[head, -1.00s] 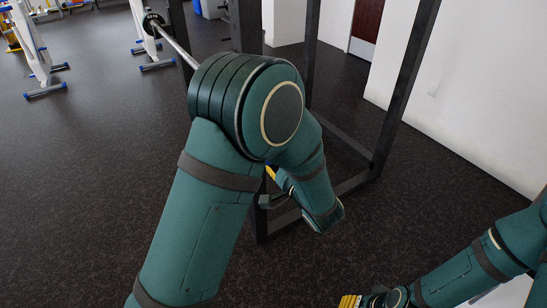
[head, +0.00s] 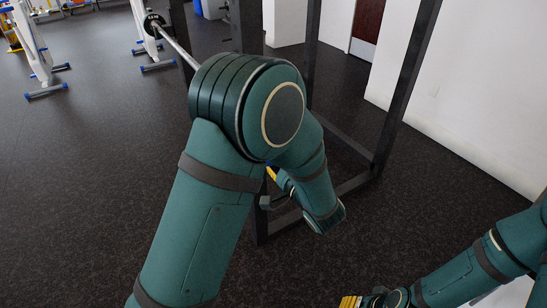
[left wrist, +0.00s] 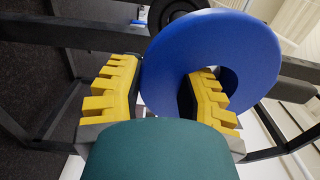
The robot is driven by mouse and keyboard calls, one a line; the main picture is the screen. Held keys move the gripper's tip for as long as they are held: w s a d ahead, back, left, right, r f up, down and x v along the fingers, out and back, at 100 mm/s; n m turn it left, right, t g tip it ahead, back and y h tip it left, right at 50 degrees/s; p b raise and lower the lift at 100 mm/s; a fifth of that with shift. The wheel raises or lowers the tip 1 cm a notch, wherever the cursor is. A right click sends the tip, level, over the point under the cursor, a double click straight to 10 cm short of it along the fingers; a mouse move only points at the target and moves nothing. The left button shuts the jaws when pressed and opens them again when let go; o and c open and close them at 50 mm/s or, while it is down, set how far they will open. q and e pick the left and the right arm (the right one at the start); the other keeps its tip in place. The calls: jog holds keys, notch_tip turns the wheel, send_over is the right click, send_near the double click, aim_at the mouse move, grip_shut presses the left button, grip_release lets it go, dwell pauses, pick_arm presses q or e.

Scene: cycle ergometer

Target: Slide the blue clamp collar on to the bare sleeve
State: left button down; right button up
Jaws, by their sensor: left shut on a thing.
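The blue clamp collar (left wrist: 245,45) is a thick ring in the left wrist view. My left gripper (left wrist: 162,92) is shut on its rim, with one yellow finger showing through the ring's hole. In the head view my left gripper (head: 271,173) is mostly hidden behind my own arm, and the collar is hidden. A barbell bar (head: 178,46) runs behind my left arm; its near end and the bare sleeve are hidden. A black disc (left wrist: 168,12) shows just beyond the collar in the left wrist view. My right gripper (head: 350,301) is cut off at the bottom edge.
A black rack (head: 405,85) stands around the left gripper, with uprights and floor beams. White and blue equipment frames (head: 33,45) stand far left. A white wall (head: 470,90) bounds the right; dark floor at left is clear.

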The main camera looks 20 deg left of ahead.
dwell(0.4)
pick_arm(q)
jog(key=c, duration=0.6)
grip_release()
jog(key=v, duration=1.2)
